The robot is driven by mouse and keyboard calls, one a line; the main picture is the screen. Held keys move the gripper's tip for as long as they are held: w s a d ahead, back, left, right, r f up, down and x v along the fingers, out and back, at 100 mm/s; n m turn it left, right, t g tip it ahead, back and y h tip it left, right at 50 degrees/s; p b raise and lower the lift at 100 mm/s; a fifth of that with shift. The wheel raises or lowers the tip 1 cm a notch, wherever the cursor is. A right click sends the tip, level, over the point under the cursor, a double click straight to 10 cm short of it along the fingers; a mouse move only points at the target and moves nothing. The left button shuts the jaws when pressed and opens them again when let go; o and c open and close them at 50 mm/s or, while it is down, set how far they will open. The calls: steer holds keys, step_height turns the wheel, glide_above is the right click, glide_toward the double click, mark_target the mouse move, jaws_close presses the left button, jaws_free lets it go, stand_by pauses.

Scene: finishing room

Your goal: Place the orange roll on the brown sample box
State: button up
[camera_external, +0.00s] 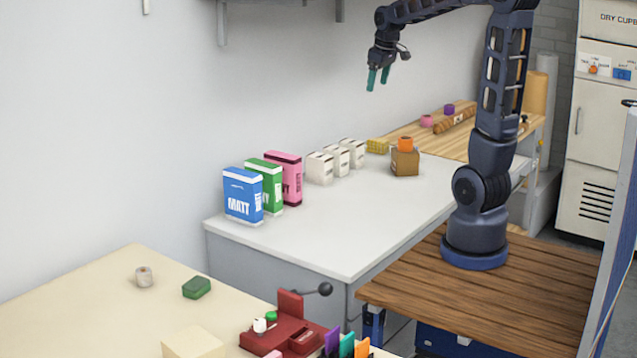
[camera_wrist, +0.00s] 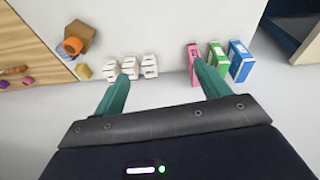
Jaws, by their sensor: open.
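The orange roll (camera_external: 405,144) sits on top of the brown sample box (camera_external: 405,162) on the white counter, near its far right end. In the wrist view the orange roll (camera_wrist: 73,46) and the brown sample box (camera_wrist: 83,34) show at the upper left, the roll against the box. My gripper (camera_external: 378,80) is raised high above the counter, apart from the roll and box. Its green fingers also show in the wrist view (camera_wrist: 160,88), spread apart with nothing between them.
White cartons (camera_external: 336,161) and pink, green and blue boxes (camera_external: 243,195) stand along the wall. A yellow block (camera_external: 378,145) is beside the brown box. A wooden bench (camera_external: 440,143) lies beyond. The front of the white counter (camera_external: 340,235) is clear.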

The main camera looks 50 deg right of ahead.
steer(key=s+a+f+m+t, duration=0.1)
steer(key=s+a+f+t, duration=0.1)
steer(key=s+a, duration=1.4)
steer(key=s, duration=0.3)
steer(key=shift+s+f, duration=0.25)
steer(key=shift+s, duration=0.15)
